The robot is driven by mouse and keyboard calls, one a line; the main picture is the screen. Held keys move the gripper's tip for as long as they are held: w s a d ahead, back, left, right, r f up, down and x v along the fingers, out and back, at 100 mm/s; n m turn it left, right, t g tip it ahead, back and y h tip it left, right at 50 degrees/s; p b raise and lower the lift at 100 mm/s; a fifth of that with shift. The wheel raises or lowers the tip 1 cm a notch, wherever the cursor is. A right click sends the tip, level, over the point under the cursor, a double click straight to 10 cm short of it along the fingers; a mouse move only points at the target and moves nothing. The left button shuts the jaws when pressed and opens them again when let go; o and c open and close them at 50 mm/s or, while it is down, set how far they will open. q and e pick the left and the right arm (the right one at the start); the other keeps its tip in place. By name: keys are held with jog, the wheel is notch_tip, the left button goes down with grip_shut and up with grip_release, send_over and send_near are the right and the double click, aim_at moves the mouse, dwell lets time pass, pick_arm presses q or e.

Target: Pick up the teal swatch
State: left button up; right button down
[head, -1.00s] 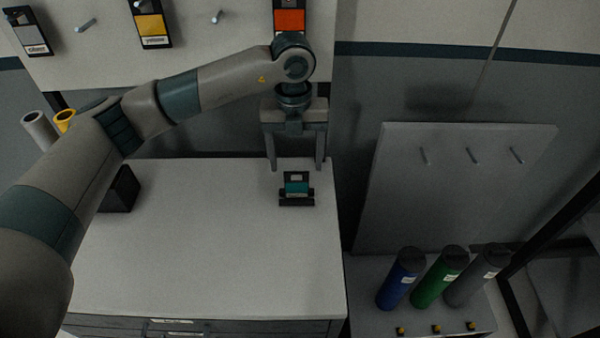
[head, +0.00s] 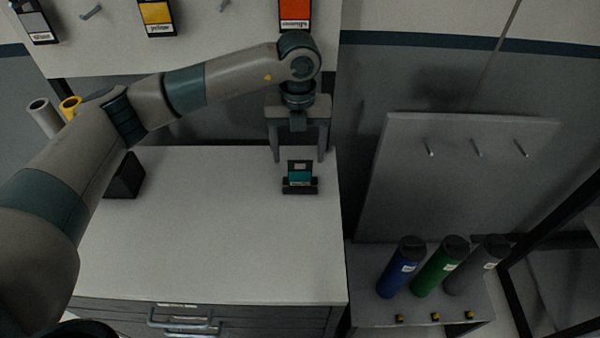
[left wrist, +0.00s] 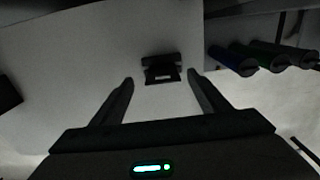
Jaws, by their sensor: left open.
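The teal swatch (head: 300,177) stands in a small black holder (head: 300,190) near the right back part of the white cabinet top. In the left wrist view the swatch (left wrist: 161,76) looks dark, ahead of the fingertips and roughly midway between them. My left gripper (head: 299,160) is open and empty, its fingers pointing down just behind and above the swatch. The fingers do not appear to touch it. The left gripper also shows in the left wrist view (left wrist: 161,80). My right gripper is not in view.
A dark box (head: 124,176) sits on the left of the cabinet top (head: 200,240), whose middle is clear. Swatches, one orange (head: 295,12) and one yellow (head: 156,14), hang on the back board. Blue (head: 401,267), green (head: 438,267) and grey rolls stand at right.

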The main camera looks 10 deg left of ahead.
aim_at(300, 170)
pick_arm(q)
jog(key=shift+s+d+f+p, duration=0.1)
jog(key=shift+s+f+p, duration=0.05)
jog(key=shift+f+p, duration=0.6)
notch_tip(300, 170, down, 3)
jog(key=shift+s+d+r+p, duration=0.1)
jog(key=shift+s+r+p, duration=0.1)
jog(key=shift+p, duration=0.7)
jog(key=shift+w+f, duration=0.15)
jog(key=shift+f, duration=0.45)
jog(key=c, duration=1.1)
